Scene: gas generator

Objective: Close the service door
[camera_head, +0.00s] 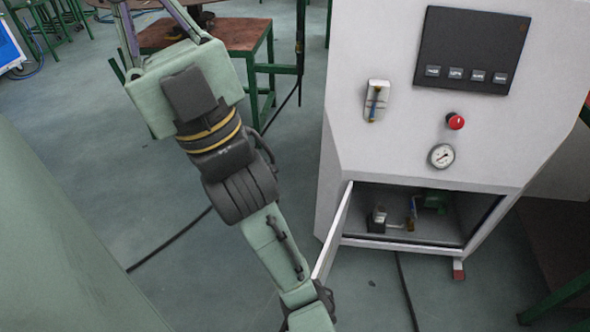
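The service door (334,232) is a thin light panel low on the front of the white gas generator (350,147). It is hinged on the left side of the opening and stands swung outward, seen nearly edge-on. The compartment (455,213) behind it is open, with a dark block, a blue-and-brass fitting and a green part inside. My arm reaches down on the left of the door, and its lower end overlaps the door's near edge. I cannot tell whether they touch. My gripper is below the picture's bottom edge or hidden.
A wooden table with green legs (235,36) stands behind my arm. Dark cables lie on the floor. Floor left of the generator is mostly clear.

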